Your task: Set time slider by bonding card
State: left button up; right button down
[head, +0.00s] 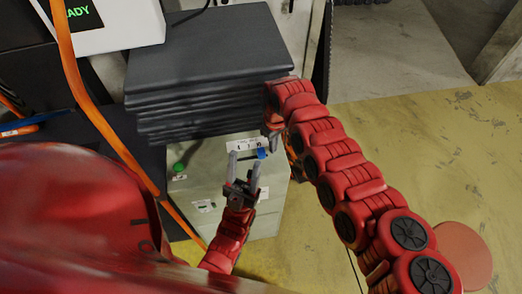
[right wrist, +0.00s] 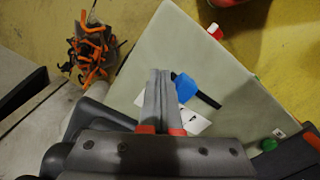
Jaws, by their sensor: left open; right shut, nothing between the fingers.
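A pale grey-green machine box (head: 225,190) has a white card with dark marks (head: 240,145) on its top edge; the marks are too small to read surely. In the right wrist view the blue knob (right wrist: 187,87) sits on the slot (right wrist: 207,97), with the card partly hidden by my fingers. My right gripper (right wrist: 160,72) is shut and empty, its tips just left of the knob; contact is unclear. My left gripper (head: 245,160) is open and empty in front of the box.
A stack of dark grey sheets (head: 205,70) overhangs the box. A green button (head: 178,167) is on the box's left. Yellow floor (head: 420,140) is open at the right.

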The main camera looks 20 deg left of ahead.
aim_at(264, 150)
jog(key=shift+f+b, duration=0.85)
jog(key=shift+f, duration=0.25)
jog(key=shift+r, duration=0.3)
jog(key=shift+s+a+b, duration=0.55)
jog(key=shift+s+a, duration=0.1)
jog(key=shift+a, duration=0.3)
jog(key=shift+s+a+b, duration=0.55)
jog(key=shift+s+a, duration=0.05)
jog(key=shift+a, duration=0.3)
jog(key=shift+w+d, duration=0.1)
jog(key=shift+w+d+r, duration=0.1)
jog(key=shift+w+d, duration=0.15)
jog(key=shift+d, duration=0.2)
